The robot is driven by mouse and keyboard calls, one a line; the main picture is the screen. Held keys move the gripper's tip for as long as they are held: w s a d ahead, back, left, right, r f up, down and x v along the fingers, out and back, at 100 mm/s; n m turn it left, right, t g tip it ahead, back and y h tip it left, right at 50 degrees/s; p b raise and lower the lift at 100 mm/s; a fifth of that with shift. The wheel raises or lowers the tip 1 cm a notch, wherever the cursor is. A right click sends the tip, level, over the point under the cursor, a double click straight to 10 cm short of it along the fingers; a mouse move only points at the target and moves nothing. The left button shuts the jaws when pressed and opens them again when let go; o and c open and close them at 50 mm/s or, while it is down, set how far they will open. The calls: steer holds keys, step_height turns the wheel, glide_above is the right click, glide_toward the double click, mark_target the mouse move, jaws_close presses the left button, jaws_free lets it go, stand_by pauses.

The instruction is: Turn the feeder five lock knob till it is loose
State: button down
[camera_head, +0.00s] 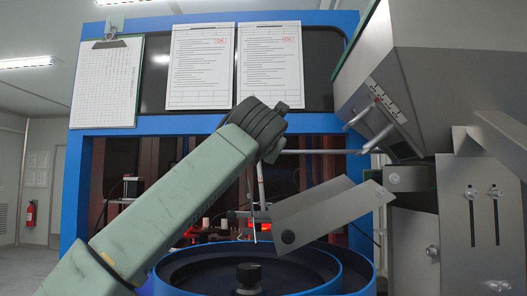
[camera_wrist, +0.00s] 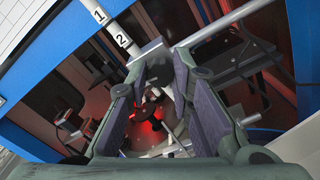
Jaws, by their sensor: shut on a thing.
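My gripper (camera_wrist: 160,68) reaches the grey clamp block (camera_wrist: 149,53) where a white post numbered 1 and 2 (camera_wrist: 121,40) meets a metal bar (camera_wrist: 222,24). Its two fingers are closed in on a small dark piece (camera_wrist: 159,73) at the clamp, which looks like the lock knob; most of it is hidden between the fingertips. No number five is readable there. In the head view my gripper (camera_head: 271,150) is at the near end of the horizontal bar (camera_head: 325,152), and the knob is hidden by my arm.
Below stands a blue-rimmed round bowl (camera_head: 361,272) with a black centre knob (camera_head: 248,276). A bent metal chute (camera_head: 325,218) hangs over it, close right of the post. A large grey hopper (camera_head: 440,70) fills the right. A blue frame (camera_head: 190,122) carries papers behind.

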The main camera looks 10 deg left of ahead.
steer(key=c, duration=1.4)
jaws_free()
